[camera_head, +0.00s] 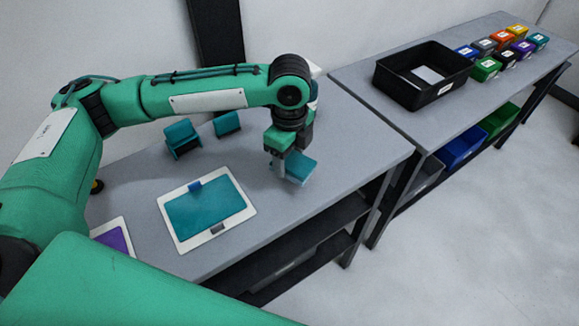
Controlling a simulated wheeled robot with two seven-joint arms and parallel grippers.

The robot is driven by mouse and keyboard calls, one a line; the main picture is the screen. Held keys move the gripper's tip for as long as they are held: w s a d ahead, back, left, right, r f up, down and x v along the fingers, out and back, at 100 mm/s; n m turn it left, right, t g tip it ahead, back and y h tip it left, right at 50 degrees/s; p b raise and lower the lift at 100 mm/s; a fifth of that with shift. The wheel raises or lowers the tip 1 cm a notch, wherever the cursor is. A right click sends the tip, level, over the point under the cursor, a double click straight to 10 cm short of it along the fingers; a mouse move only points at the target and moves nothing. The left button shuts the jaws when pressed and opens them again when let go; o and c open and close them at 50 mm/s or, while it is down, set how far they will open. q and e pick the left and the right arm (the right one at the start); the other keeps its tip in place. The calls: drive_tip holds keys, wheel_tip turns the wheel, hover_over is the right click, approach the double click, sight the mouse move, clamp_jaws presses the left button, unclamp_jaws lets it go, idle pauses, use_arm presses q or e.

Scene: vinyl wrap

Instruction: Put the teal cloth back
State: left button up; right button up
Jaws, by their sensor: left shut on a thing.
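My left gripper (283,172) points down over the right part of the near table and is shut on a small teal cloth (301,168). The cloth looks flat, with a pale underside or edge; the gripper hides part of it. I cannot tell whether it touches the table. A white-framed board with a teal sheet (206,208) lies on the table to the left of the gripper. A teal stand-like holder (182,138) and a smaller teal piece (227,123) stand at the back, left of the gripper. My right gripper is not in view.
A white-framed purple board (113,236) lies at the left. The far table holds a black bin (422,75) and several small coloured boxes (487,69). Blue (462,147) and green (500,120) bins sit on its lower shelf. The near table's right end is clear.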

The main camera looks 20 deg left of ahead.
sight(289, 169)
use_arm(q)
wheel_tip(289, 169, down, 4)
drive_tip(key=shift+f, duration=0.2)
drive_tip(key=o, duration=0.9)
drive_tip(key=shift+o, duration=0.2)
wheel_tip(289, 169, up, 12)
drive_tip(key=shift+r, duration=0.1)
